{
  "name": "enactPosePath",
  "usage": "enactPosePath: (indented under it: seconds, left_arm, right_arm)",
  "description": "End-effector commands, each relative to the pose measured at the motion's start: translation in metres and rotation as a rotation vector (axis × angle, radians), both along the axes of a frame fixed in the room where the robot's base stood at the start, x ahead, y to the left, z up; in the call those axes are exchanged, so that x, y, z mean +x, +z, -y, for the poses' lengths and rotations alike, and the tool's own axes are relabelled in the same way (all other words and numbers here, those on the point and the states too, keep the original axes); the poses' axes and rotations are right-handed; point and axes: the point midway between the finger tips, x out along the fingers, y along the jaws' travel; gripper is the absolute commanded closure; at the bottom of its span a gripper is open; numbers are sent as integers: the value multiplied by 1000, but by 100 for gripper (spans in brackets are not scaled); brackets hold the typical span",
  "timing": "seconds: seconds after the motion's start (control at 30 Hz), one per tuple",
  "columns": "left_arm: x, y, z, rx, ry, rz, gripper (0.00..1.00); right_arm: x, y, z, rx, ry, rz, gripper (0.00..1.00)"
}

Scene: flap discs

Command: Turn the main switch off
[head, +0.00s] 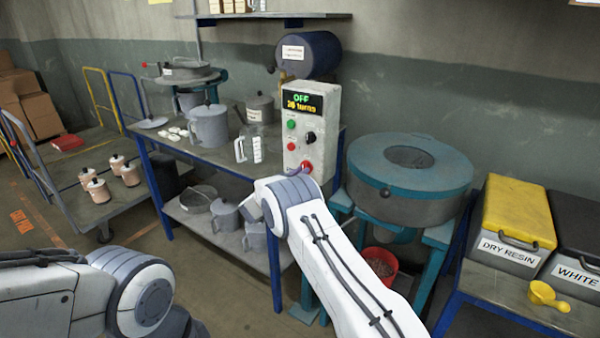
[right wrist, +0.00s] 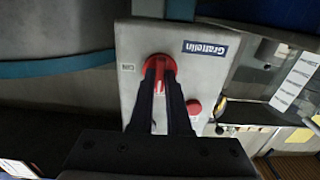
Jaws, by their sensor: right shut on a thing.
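The main switch, a red rotary knob (head: 306,167), sits low on the front of the light grey control box (head: 318,130). In the right wrist view the knob (right wrist: 160,66) has its red handle between the two dark fingers of my right gripper (right wrist: 160,75), which is shut on it. The display (head: 301,101) at the top of the box reads "OFF" above a line that looks like "20 turns". In the head view my right forearm hides most of that gripper. My left arm shows at the lower left, but its gripper is out of view.
The box also has a green button (head: 292,124), a red button (head: 292,147) and a black knob (head: 311,137). A blue-rimmed round machine (head: 410,170) stands close to its right. A bench (head: 215,155) with jugs stands left. Yellow and black bins are at far right.

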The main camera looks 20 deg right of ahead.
Motion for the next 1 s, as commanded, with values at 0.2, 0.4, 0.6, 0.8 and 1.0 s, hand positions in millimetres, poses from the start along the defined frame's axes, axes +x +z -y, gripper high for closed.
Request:
enactPosePath:
  seconds: [0.2,0.4,0.6,0.8,1.0]
  left_arm:
    - [0,0,0,0,0,0,100]
    - [0,0,0,0,0,0,100]
    - [0,0,0,0,0,0,100]
    - [0,0,0,0,0,0,100]
    - [0,-1,0,0,0,0,100]
  right_arm:
    - [-1,-4,-1,-7,0,-16,100]
    - [-1,-4,-1,-7,0,-16,100]
    - [-1,-3,-1,-6,0,-14,55]
    - [-1,-2,0,-6,0,-11,55]
    - [-9,-1,-13,-6,2,-11,55]
